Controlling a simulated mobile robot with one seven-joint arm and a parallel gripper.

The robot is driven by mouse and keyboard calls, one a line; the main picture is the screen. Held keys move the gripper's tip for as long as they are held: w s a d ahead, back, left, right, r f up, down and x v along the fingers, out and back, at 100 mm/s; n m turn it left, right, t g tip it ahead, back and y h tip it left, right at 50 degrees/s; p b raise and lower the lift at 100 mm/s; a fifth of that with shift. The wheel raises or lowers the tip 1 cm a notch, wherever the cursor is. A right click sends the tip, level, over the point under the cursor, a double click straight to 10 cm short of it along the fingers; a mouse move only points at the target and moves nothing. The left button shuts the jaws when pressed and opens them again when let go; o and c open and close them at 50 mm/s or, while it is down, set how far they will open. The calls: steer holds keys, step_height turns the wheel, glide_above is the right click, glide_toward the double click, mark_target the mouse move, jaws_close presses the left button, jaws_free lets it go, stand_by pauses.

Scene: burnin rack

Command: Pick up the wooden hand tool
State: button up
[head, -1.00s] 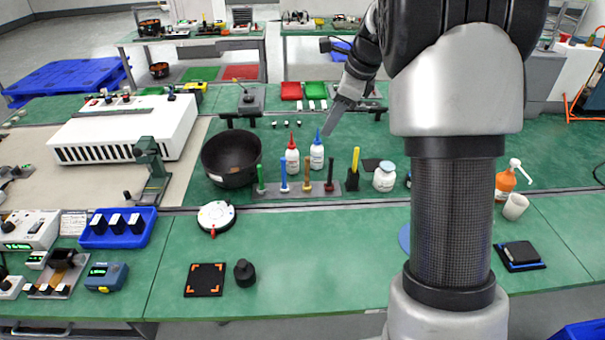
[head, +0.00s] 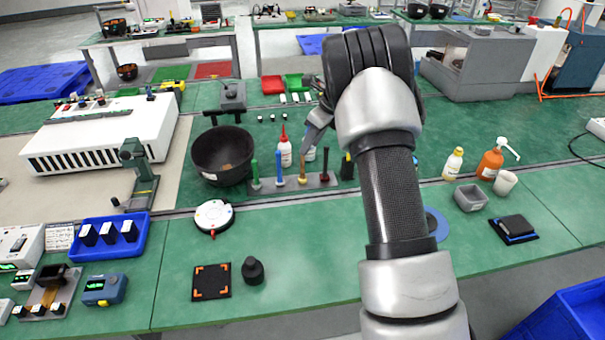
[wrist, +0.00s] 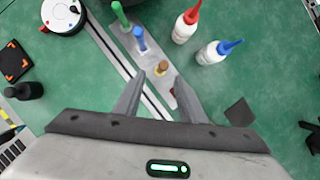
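The wooden hand tool (head: 302,170) stands upright in a grey rack (head: 268,187), between a blue-handled tool (head: 279,166) and a dark red-handled one (head: 325,165). In the wrist view the wooden tool (wrist: 162,68) is seen from above, its tip between my fingertips. My gripper (wrist: 159,76) is open, with one finger on each side of the tool and visible gaps. In the head view my gripper (head: 307,142) is over the rack, partly hidden by my arm. I cannot tell its exact height over the tool.
A green-handled tool (head: 255,173) stands at the rack's left end. A red-capped bottle (head: 285,152) and a blue-capped bottle (wrist: 215,52) stand just behind the rack. A large black bowl (head: 222,165) is to its left. The green bench in front is mostly clear.

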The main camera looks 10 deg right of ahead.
glide_above(302, 175)
steer(key=f, duration=0.7)
steer(key=shift+w+d+f, duration=0.15)
steer(key=shift+w+f, duration=0.2)
steer(key=shift+f, duration=0.05)
jaws_close()
